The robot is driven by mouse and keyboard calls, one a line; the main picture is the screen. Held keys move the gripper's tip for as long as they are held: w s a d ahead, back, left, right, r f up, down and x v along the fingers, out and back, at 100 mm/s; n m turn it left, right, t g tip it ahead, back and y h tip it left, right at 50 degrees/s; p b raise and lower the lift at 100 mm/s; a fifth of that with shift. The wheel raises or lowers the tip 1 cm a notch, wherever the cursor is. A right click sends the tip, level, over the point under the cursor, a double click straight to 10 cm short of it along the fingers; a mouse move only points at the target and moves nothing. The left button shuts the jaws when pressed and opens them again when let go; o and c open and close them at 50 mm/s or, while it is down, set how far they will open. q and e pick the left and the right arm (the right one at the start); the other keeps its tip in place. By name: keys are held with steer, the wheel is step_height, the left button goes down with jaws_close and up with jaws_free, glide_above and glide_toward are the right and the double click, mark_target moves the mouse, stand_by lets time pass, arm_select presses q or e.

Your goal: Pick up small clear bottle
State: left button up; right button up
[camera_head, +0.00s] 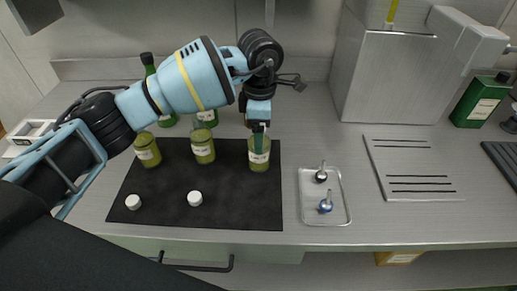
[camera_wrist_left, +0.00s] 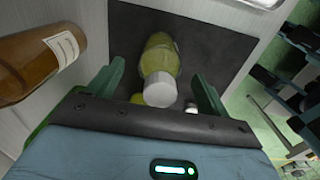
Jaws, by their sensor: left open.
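Three small clear bottles with yellow-green contents and pale labels stand on a black mat (camera_head: 225,215): one at the left (camera_head: 147,152), one in the middle (camera_head: 203,149), one at the right (camera_head: 259,158). My left gripper (camera_head: 259,128) points down at the top of the right bottle, hiding its upper part in the head view. In the left wrist view the open fingers (camera_wrist_left: 157,88) lie on either side of a white-capped clear bottle (camera_wrist_left: 160,58); I cannot tell whether they touch it. My right gripper is not in view.
Two loose white caps (camera_head: 133,202) (camera_head: 195,198) lie on the mat. Green bottles (camera_head: 148,64) stand behind. A small tray (camera_head: 309,214) holds two small metal items. A slotted plate (camera_head: 410,168) and metal box (camera_head: 385,80) are right. An amber bottle (camera_wrist_left: 38,65) shows in the wrist view.

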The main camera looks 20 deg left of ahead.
arm_select(q)
steer(key=shift+f, duration=0.6)
steer(key=shift+r, duration=0.1)
steer(key=c, duration=1.7)
steer(key=shift+r, duration=0.5)
step_height(320, 180, up, 2)
steer(key=shift+r, duration=0.25)
steer(key=s+d+r, duration=0.1)
steer(key=s+d, duration=0.2)
steer(key=s, duration=1.2)
steer(key=shift+s+r, duration=0.2)
steer(key=shift+s, duration=0.15)
